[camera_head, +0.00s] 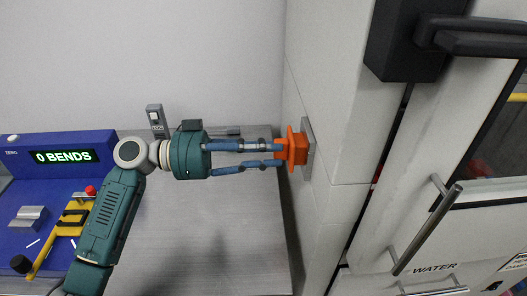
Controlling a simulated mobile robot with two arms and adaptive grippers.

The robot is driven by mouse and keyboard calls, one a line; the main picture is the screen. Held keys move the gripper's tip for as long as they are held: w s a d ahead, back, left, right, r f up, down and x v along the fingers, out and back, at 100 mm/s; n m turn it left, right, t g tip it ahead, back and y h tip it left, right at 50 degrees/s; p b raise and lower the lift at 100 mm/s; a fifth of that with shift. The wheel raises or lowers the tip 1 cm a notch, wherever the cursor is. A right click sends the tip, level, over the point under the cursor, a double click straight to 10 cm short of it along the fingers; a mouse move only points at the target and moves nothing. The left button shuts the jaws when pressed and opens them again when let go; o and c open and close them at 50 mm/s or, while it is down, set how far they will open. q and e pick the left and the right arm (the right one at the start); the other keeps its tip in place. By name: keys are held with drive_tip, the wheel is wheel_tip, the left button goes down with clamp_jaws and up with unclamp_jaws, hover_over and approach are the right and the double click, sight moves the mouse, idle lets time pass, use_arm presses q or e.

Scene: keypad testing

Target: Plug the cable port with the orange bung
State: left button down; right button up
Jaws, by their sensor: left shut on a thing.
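The orange bung (292,149) is at the side wall, right of the middle of the head view. My left gripper (277,154) comes in from the left and is shut on the bung, its blue fingers along two sides of it. The bung is in front of a grey plate (308,150) on the white wall panel and appears to touch it. The cable port opening is hidden behind the bung, so I cannot tell how deep the bung sits. My right gripper is not in view.
A blue device reading "0 BENDS" (63,157) stands at the left with a yellow lever (62,232). A small grey device (156,120) is behind my arm. The grey bench (230,235) is bare in the middle. A cabinet with a bar handle (427,230) is at the right.

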use_arm(q)
drive_tip(key=shift+d, duration=0.95)
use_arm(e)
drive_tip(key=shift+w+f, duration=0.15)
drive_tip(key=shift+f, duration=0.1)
use_arm(q)
drive_tip(key=c, duration=1.4)
unclamp_jaws()
drive_tip(key=shift+a, duration=0.1)
drive_tip(key=a, duration=0.7)
drive_tip(key=shift+a, duration=0.4)
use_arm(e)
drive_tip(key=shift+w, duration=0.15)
use_arm(q)
drive_tip(key=shift+r, duration=0.1)
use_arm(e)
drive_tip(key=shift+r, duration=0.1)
